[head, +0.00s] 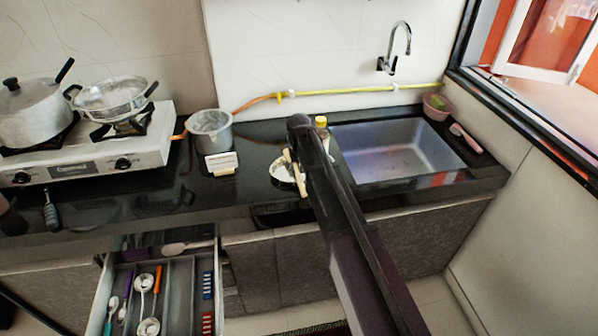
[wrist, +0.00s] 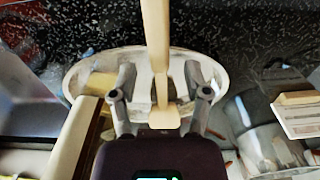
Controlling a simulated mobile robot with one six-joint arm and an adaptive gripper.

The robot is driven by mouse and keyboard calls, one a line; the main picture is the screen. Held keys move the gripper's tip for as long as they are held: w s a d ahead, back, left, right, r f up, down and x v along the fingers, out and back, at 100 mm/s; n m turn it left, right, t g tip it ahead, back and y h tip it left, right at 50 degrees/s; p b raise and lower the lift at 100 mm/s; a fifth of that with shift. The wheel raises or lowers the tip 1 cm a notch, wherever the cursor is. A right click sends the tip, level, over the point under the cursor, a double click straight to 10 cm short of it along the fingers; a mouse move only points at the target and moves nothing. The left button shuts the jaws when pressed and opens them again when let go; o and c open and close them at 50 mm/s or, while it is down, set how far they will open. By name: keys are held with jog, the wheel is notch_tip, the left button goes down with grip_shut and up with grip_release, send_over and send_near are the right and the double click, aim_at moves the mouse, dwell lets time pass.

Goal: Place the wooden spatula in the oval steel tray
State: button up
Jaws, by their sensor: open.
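The wooden spatula (wrist: 158,35) runs lengthwise down the middle of the wrist view, between my fingers, its lower end over the oval steel tray (wrist: 80,72). In the head view the spatula (head: 295,176) lies slanted across the tray (head: 277,172) on the dark counter, left of the sink. My gripper (wrist: 158,75) is open, with one finger on each side of the spatula and gaps between. I cannot tell whether the spatula touches the tray floor or only its rim. My arm hides the tray's right part in the head view.
A steel pot (head: 211,131) and a small white-topped block (head: 222,163) stand left of the tray. A yellow-capped bottle (head: 321,124) and the sink (head: 400,150) are to the right. An open cutlery drawer (head: 180,285) juts out below, and the stove (head: 90,150) is far left.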

notch_tip(320, 180, up, 12)
jog(key=p, duration=1.1)
jog(key=shift+f, duration=0.25)
jog(key=shift+s, duration=0.1)
jog(key=s+d+m, duration=0.3)
jog(key=s+d, duration=2)
jog(key=shift+s+d, duration=0.25)
jog(key=shift+d, duration=0.1)
jog(key=shift+a, duration=0.1)
